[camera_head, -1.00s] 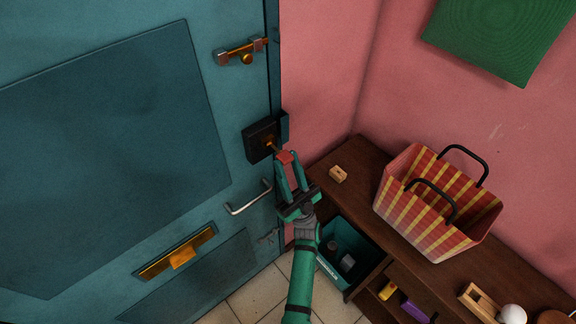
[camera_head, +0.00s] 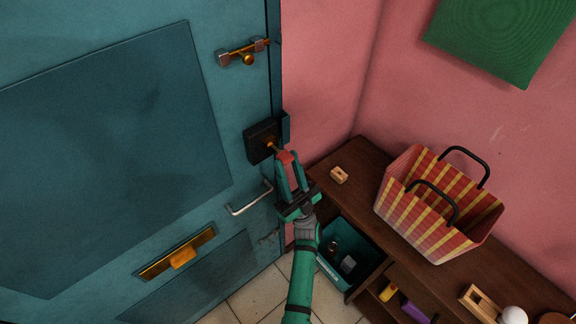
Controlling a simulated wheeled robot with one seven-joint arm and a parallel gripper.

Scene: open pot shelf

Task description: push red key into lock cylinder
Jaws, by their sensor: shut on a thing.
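The red key (camera_head: 286,157) is held by its red head between the fingertips of my gripper (camera_head: 287,165), which is shut on it. Its short shaft points up and left at the lock cylinder (camera_head: 270,144). The cylinder is a small brass spot on the black lock case (camera_head: 259,140) at the right edge of the teal door (camera_head: 100,130). The key's tip is at or very close to the cylinder; I cannot tell whether any of it is inside.
A silver door handle (camera_head: 250,199) is just left of my gripper, below the lock. A brass bolt (camera_head: 243,52) is higher on the door. To the right, a wooden shelf (camera_head: 345,155) carries a striped bag (camera_head: 425,215) and a small wooden block (camera_head: 339,175). A teal bin (camera_head: 332,273) stands below.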

